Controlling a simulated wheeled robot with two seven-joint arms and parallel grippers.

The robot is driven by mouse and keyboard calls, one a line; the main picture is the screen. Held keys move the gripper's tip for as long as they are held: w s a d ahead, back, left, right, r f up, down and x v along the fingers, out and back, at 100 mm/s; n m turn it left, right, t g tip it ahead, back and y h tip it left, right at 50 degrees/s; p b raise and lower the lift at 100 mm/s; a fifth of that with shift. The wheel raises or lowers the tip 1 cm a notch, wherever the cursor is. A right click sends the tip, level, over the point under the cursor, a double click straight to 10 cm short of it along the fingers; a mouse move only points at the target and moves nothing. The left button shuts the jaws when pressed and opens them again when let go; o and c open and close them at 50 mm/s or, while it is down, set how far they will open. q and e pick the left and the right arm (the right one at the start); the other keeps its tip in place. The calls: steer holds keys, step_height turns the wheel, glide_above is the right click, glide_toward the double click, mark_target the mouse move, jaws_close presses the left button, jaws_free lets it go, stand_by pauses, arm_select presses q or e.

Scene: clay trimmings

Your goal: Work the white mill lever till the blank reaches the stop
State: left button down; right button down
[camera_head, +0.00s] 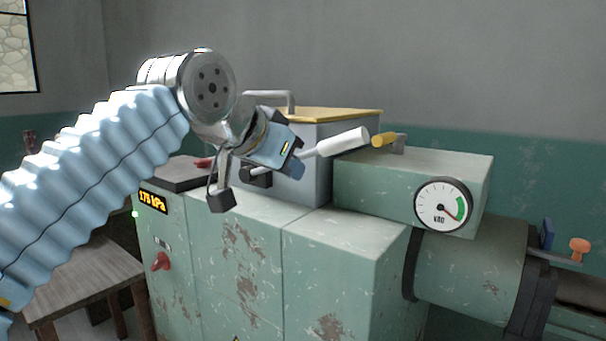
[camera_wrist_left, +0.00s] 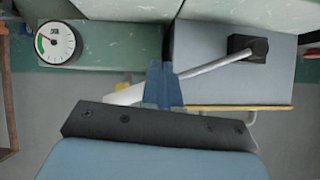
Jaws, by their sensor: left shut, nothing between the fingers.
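My left gripper (camera_head: 297,159) overlaps the lever's rod in the head view. Its blue fingers (camera_wrist_left: 163,88) are shut with nothing between them; whether they touch the lever I cannot tell. A brown bar (camera_head: 590,290), perhaps the blank, shows at the right edge; its end is out of view. I cannot identify the stop.
A round gauge (camera_head: 443,204) sits on the green housing above the barrel (camera_head: 470,265). A yellow-handled part (camera_head: 384,140) lies behind the lever. A grey box with a yellow top (camera_head: 340,115) stands behind. A display (camera_head: 153,201) reads 175 kPa. A wooden table (camera_head: 85,275) is left.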

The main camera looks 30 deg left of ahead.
arm_select(q)
steer(key=shift+v, duration=1.65)
stand_by(2.4)
